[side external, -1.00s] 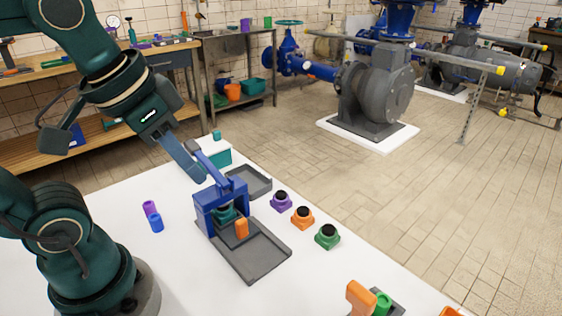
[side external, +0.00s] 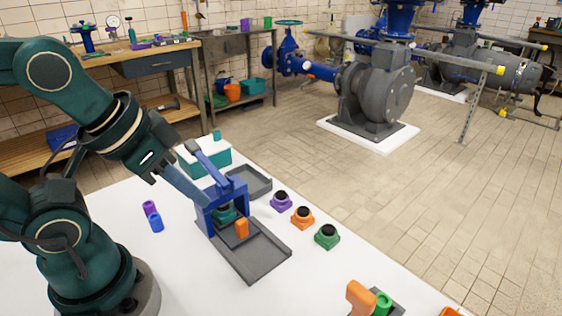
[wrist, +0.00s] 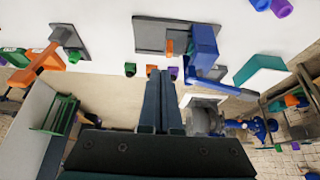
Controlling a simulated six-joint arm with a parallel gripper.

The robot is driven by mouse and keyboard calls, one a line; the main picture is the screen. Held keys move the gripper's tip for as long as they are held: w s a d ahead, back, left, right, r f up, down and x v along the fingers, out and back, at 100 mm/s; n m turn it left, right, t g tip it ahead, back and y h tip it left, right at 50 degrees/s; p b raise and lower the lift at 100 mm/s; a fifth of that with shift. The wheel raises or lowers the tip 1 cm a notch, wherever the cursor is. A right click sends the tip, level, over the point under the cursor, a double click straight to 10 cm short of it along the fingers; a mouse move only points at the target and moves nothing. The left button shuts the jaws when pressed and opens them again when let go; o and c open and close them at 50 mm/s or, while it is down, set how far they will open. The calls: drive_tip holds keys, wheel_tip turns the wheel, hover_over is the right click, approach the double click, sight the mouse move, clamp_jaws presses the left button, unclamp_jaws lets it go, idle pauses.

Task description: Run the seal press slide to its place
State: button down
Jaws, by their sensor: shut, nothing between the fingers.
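The seal press is a blue frame (side external: 222,198) with a raised lever, standing over a dark grey base tray (side external: 262,250). Its slide carries an upright orange handle (side external: 241,228) and sits at the frame, with a teal part (side external: 224,214) under the arch. In the wrist view the blue frame (wrist: 203,46) and orange handle (wrist: 169,47) lie ahead of the fingertips. My gripper (side external: 206,203) is shut and empty, close to the frame's left side; contact cannot be told. Its fingers lie side by side in the wrist view (wrist: 161,74).
Purple (side external: 281,200), orange (side external: 302,216) and green (side external: 327,236) black-topped pieces stand right of the press. A teal box (side external: 205,158) and grey tray (side external: 255,183) lie behind it.

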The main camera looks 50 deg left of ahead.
drive_tip(key=c, duration=1.1)
unclamp_jaws()
drive_tip(key=g, duration=0.5)
hover_over(241, 220)
wheel_tip(241, 220, down, 7)
drive_tip(key=shift+w+d+r, duration=0.1)
drive_tip(key=shift+r, duration=0.05)
drive_tip(key=shift+s+f+g, duration=0.2)
drive_tip(key=shift+f+g, duration=0.1)
drive_tip(key=shift+f, duration=2.75)
